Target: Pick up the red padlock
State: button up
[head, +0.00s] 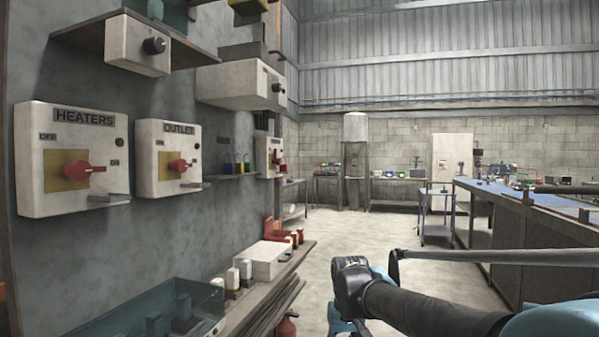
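I cannot pick out the red padlock for certain. Several small red objects (283,233) are at the far end of the lower wall shelf, too small to tell apart. Another red object (286,326) is below that shelf's edge, partly cut off by the bottom of the view. My gripper (343,321) is low in the middle of the head view, right of the shelf and apart from it. Its fingers are mostly hidden or cut off, so I cannot see whether it is open or whether it holds anything.
The wall at left carries a HEATERS box (73,158) and an OUTLET box (169,158) with red handles. On the shelf (290,262) are a white box (262,262) and a teal see-through bin (150,312). A workbench (520,225) stands right; open floor (350,235) lies between.

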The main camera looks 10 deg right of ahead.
aim_at(283, 167)
jog(key=z, duration=0.3)
jog(key=i, duration=1.3)
jog(key=u, duration=0.15)
